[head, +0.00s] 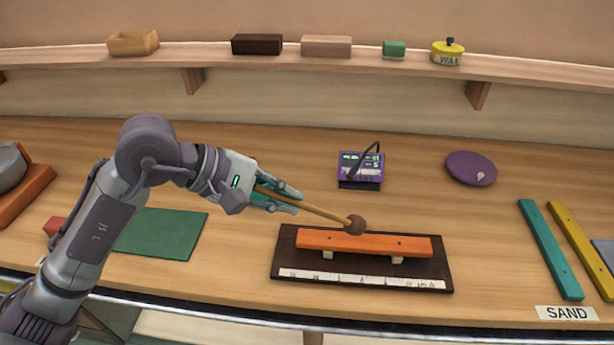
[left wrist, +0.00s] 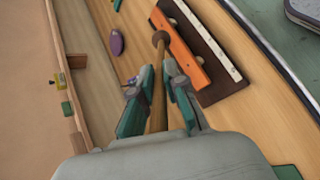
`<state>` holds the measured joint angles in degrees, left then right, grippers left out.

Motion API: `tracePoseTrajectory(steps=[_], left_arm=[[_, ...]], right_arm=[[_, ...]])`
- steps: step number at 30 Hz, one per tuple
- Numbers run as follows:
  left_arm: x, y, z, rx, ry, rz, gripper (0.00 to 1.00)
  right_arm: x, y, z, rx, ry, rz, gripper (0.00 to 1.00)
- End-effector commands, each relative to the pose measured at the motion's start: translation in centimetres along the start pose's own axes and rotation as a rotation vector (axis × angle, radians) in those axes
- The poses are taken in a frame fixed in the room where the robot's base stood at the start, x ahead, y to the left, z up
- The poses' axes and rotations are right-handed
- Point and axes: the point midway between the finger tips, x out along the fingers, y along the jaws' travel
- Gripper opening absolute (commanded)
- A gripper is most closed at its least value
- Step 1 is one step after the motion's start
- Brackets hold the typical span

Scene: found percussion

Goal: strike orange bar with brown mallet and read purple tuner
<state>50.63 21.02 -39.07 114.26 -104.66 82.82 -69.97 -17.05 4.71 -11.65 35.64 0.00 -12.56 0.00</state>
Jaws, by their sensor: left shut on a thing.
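My left gripper (head: 285,197) is shut on the wooden handle of the brown mallet (head: 355,224). The mallet's round head is over the back edge of the orange bar (head: 350,242), near its middle; I cannot tell whether it touches. The orange bar rests on pale supports on a dark brown base (head: 437,272) with a white marked strip in front. The purple tuner (head: 361,168) stands behind the base, its green display lit but too small to read. In the left wrist view, the gripper (left wrist: 160,82) points the mallet head (left wrist: 161,38) at the orange bar (left wrist: 180,47). My right gripper is not in view.
A purple disc (head: 470,168) lies right of the tuner. Teal (head: 551,250) and yellow (head: 583,250) bars lie at the right near a "SAND" label (head: 566,313). A green mat (head: 160,234) lies behind my left arm. A shelf (head: 280,57) holds blocks and a yellow tin (head: 447,52).

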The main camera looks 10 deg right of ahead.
Motion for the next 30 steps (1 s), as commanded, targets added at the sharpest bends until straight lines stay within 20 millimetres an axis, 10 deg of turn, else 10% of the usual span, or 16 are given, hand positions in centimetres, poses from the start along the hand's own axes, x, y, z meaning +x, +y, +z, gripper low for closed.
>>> tracePoseTrajectory(steps=[9,20,30], left_arm=[[0.0,4.6,2.5,-0.067,-0.002,0.183,0.00],[0.1,4.4,2.4,-0.066,0.000,0.185,0.00],[2.1,2.2,1.0,-0.065,-0.003,0.196,0.00]], right_arm=[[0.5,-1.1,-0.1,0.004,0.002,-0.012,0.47],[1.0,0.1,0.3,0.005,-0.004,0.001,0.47],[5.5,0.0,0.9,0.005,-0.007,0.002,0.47]])
